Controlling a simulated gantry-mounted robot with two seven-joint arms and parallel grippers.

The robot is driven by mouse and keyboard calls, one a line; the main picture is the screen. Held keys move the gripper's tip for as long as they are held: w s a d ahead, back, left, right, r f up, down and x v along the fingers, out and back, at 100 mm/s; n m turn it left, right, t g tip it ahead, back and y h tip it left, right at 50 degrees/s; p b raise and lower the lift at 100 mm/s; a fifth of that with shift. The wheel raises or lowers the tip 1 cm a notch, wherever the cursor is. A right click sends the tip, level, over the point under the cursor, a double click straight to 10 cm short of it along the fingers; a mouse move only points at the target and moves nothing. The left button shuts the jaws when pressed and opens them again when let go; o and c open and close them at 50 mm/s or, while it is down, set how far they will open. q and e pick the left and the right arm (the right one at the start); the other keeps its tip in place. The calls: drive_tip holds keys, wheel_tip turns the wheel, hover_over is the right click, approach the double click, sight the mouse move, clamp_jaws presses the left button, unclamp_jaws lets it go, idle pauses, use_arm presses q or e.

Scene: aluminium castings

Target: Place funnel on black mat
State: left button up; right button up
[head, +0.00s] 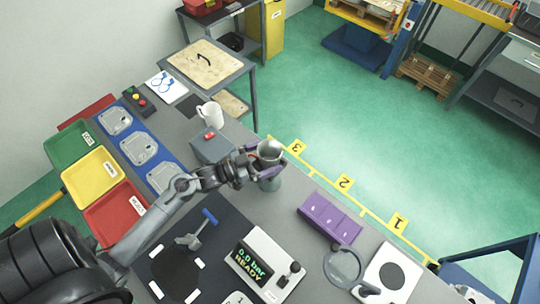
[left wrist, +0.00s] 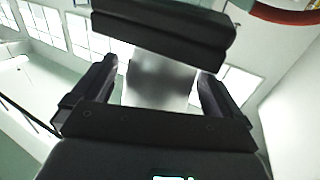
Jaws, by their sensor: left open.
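A grey metallic funnel (head: 270,149) stands near the far edge of the grey table in the head view. A grey-green part (head: 270,184) shows below the fingers; I cannot tell whether it belongs to the funnel. My left gripper (head: 262,164) is open, with its fingers around the funnel's middle. In the left wrist view a blurred grey surface (left wrist: 163,80) fills the gap between the open fingers (left wrist: 158,88). The black mat (head: 172,272) with white corner marks lies at the near left of the table. My right gripper is not in view.
A blue-handled metal tool (head: 196,232) lies beside the mat's marked area. A white display box (head: 262,270) stands right of it, and a purple bin (head: 329,218) farther right.

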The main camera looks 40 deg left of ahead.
use_arm(q)
drive_tip(key=v, duration=0.9)
drive_tip(key=shift+s+a+b, duration=0.2)
drive_tip(key=shift+a+b, duration=0.1)
drive_tip(key=shift+b, duration=0.15)
